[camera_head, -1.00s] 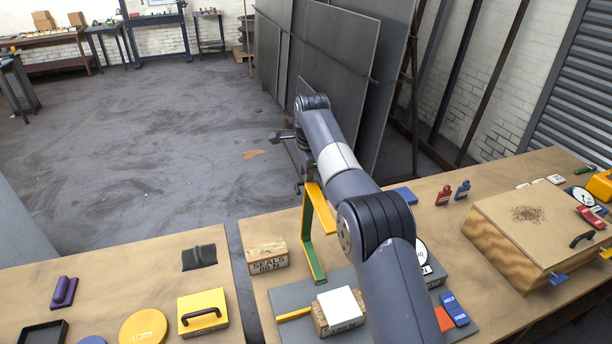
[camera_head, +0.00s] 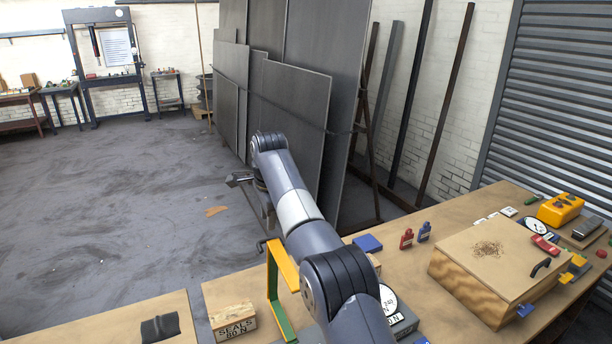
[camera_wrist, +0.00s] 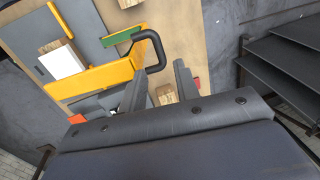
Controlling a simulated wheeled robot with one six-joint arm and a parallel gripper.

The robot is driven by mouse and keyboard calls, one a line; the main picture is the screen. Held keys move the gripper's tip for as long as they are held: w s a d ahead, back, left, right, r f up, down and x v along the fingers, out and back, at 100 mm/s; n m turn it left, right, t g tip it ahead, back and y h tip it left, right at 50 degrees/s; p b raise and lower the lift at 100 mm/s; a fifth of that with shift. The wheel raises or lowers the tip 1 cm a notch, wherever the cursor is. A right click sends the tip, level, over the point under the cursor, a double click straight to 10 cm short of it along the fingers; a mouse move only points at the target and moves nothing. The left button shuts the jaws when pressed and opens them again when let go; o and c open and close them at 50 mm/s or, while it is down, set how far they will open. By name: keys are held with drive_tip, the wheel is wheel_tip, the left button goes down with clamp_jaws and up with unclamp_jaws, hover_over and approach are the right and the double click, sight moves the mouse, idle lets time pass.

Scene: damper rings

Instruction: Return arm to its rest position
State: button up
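My arm stretches out over the bench, and my gripper (camera_head: 262,205) is at its far end beyond the bench edge, partly hidden by the arm. In the wrist view my gripper (camera_wrist: 160,72) shows two dark fingers standing apart, with no object clearly held between them. A yellow and green bracket (camera_head: 274,290) stands upright beside my arm. It also shows in the wrist view (camera_wrist: 92,80), with a black hooked handle (camera_wrist: 152,42) close to the fingertips. I cannot tell whether the handle touches a finger.
A wooden block marked SEALS (camera_head: 233,321) lies left of the bracket. A dial gauge (camera_head: 388,298) is right of my arm. A large wooden box (camera_head: 470,290), red and blue figures (camera_head: 407,238) and a yellow case (camera_head: 560,208) are farther right. Open floor (camera_head: 110,210) lies beyond the bench.

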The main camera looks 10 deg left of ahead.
sight(268, 239)
drive_tip(key=x, duration=0.6)
drive_tip(key=shift+f, duration=0.4)
drive_tip(key=shift+s+d, duration=0.15)
drive_tip(key=shift+d+r, duration=0.1)
drive_tip(key=shift+r, duration=0.05)
